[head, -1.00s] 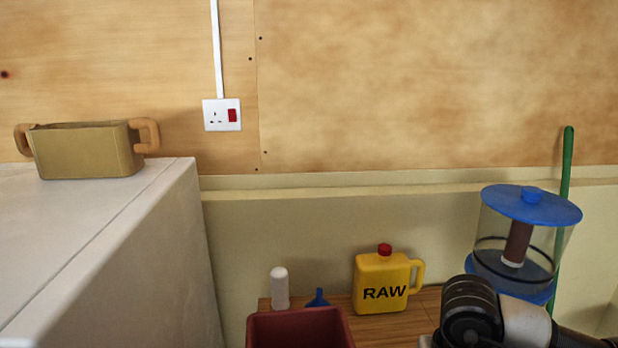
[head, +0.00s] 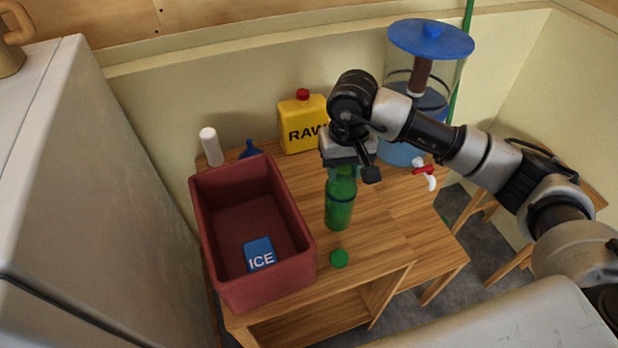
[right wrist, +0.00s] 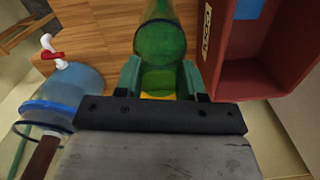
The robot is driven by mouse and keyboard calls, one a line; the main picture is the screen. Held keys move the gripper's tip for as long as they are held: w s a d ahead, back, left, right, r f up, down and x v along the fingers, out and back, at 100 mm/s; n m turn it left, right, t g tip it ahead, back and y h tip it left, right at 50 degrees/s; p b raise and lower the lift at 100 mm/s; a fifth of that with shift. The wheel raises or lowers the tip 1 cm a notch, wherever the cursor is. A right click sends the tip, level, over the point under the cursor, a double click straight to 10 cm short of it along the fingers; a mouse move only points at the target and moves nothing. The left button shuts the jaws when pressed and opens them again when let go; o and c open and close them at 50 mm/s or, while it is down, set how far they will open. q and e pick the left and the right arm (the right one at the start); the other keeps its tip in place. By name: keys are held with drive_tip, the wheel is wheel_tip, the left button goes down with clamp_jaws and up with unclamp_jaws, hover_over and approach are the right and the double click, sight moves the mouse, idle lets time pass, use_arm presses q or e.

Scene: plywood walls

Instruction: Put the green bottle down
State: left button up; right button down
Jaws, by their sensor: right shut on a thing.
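The green bottle (head: 340,210) is upright over the wooden table (head: 385,220), right of the red crate. My right gripper (head: 345,172) is shut on its upper part from above. In the right wrist view the bottle (right wrist: 160,45) shows between the two fingers (right wrist: 160,80). I cannot tell whether its base touches the table or is slightly above it. A green cap (head: 339,258) lies on the table in front of the bottle. My left gripper is not in view.
The red crate (head: 208,250) holds a blue ICE pack (head: 259,254). A yellow RAW jug (head: 298,130), a white bottle (head: 211,147) and a blue funnel (head: 250,150) stand behind. A blue-lidded dispenser (head: 400,150) with a red-and-white tap (head: 425,172) is back right. Bare table lies right of the bottle.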

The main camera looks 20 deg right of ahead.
drive_tip(key=w+a+f+p, duration=0.3)
drive_tip(key=w+a+f, duration=0.1)
drive_tip(key=f, duration=0.4)
drive_tip(key=shift+w+a, duration=0.2)
drive_tip(key=shift+w, duration=0.15)
drive_tip(key=shift+f, duration=0.15)
drive_tip(key=c, duration=0.7)
unclamp_jaws()
drive_tip(key=shift+o, duration=0.2)
